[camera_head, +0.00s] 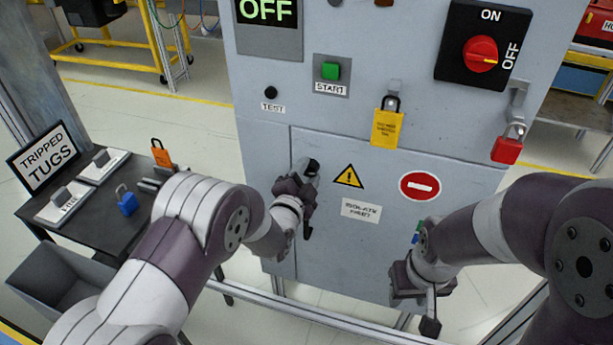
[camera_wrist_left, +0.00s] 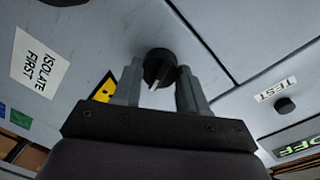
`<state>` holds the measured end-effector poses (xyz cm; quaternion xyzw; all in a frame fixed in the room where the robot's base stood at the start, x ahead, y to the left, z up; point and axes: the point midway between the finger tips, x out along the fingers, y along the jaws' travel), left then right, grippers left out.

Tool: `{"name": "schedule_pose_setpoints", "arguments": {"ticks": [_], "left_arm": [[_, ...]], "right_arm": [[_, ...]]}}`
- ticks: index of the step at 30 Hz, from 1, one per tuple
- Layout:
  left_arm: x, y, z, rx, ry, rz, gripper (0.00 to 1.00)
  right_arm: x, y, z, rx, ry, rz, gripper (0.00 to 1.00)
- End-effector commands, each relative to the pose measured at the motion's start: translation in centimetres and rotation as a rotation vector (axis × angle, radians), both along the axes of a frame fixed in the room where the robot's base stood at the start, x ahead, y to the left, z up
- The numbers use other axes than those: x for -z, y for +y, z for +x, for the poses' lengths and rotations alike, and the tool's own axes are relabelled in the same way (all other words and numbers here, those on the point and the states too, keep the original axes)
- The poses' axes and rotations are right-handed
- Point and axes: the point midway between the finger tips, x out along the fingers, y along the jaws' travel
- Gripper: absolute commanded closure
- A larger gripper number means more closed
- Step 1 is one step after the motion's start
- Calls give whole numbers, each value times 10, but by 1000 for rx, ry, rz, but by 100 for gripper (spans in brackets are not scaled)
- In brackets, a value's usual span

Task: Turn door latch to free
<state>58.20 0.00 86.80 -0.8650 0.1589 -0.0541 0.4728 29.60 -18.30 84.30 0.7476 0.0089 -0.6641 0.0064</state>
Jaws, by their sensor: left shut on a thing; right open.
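The door latch is a round black knob with a light pointer line, seen in the left wrist view (camera_wrist_left: 158,68) on the grey cabinet door. It also shows in the head view (camera_head: 312,167), partly hidden by my gripper. My left gripper (camera_wrist_left: 161,84) has one finger on each side of the knob and is shut on it. In the head view my left gripper (camera_head: 300,180) is against the door near its left edge. My right gripper (camera_head: 422,300) is open and empty, low in front of the cabinet's right side.
The cabinet carries a red rotary switch (camera_head: 481,54) pointing at OFF, a green START button (camera_head: 331,71), a yellow padlock (camera_head: 386,128) and a red padlock (camera_head: 507,148). A display (camera_head: 266,12) reads OFF. A dark table (camera_head: 95,205) with tags and padlocks stands left.

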Motion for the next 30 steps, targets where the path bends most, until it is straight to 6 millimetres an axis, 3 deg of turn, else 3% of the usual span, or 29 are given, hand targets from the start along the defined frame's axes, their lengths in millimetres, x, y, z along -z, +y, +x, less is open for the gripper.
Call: {"name": "schedule_pose_setpoints", "arguments": {"ticks": [12,30], "left_arm": [[2,-1,0,2,-77,247,88],[1,-1,-1,2,-101,320,88]], "right_arm": [[8,0,0,0,0,0,57],[9,0,0,0,0,0,57]]}}
